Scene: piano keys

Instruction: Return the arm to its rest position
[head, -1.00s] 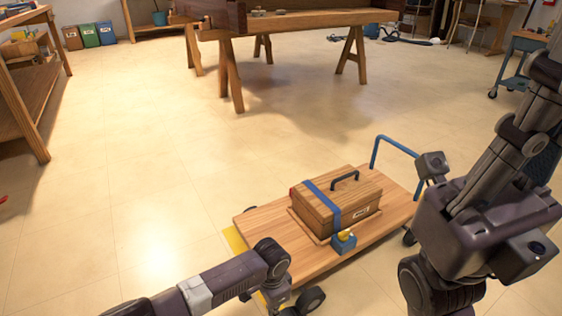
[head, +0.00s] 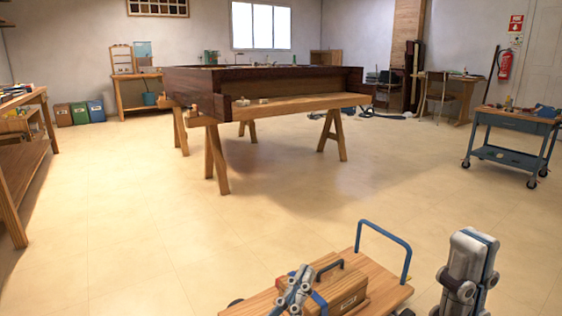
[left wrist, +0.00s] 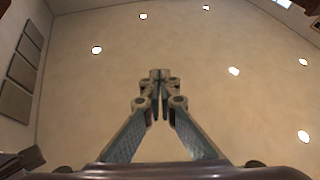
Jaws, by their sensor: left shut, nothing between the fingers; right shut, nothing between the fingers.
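My left gripper (head: 302,272) stands at the bottom middle of the head view, pointing up, in front of the wooden toolbox. In the left wrist view its two fingers (left wrist: 160,76) meet at the tips with nothing between them. My right gripper (head: 474,240) stands upright at the lower right, beside the cart; it is shut and empty. My left gripper hides part of the toolbox.
An unfinished piano case (head: 300,82) rests on wooden trestles (head: 216,160) ahead. A blue-grey trolley (head: 513,122) stands at right. A wooden workbench (head: 28,165) is at left. Open floor (head: 150,215) lies between them. The left wrist view faces a plain surface with several bright lights.

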